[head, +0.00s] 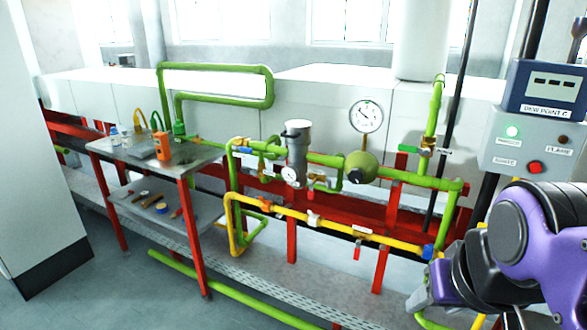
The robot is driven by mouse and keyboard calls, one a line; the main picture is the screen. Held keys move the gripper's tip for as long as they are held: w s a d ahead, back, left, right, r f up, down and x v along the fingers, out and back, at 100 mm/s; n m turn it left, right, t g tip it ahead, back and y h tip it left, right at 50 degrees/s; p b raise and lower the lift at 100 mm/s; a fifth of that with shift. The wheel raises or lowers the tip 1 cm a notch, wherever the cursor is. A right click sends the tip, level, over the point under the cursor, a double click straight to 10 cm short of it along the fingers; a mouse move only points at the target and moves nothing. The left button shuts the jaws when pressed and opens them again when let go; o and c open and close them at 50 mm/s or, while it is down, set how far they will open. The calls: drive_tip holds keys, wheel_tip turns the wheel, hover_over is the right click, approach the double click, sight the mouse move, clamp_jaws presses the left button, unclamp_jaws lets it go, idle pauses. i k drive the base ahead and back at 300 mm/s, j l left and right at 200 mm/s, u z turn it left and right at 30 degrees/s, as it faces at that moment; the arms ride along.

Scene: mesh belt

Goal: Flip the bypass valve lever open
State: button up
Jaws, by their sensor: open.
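A yellow pipe (335,225) runs below the green pipework and looks like the bypass line. A small red lever (357,251) hangs down from it, below a white label (362,229) too small to read. I cannot tell for sure that this is the bypass valve lever. A pale fitting (313,218) sits further left on the same pipe. My gripper (424,301) is at the lower right, to the right of and below the red lever and apart from it. It is open, and its fingers are hard to make out.
A grey two-shelf table (200,158) with bottles and tools stands left. Green pipes (405,178), a round gauge (366,116) and a grey canister (297,150) sit above the yellow pipe. A control box (540,145) stands right. Red posts (380,268) stand below the pipes. Floor shows lower left.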

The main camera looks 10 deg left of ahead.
sight(243, 170)
drive_tip(key=i+j+u, duration=0.1)
drive_tip(key=u, duration=0.3)
drive_tip(key=i+u, duration=0.45)
drive_tip(key=j, duration=0.1)
drive_tip(key=i, duration=0.05)
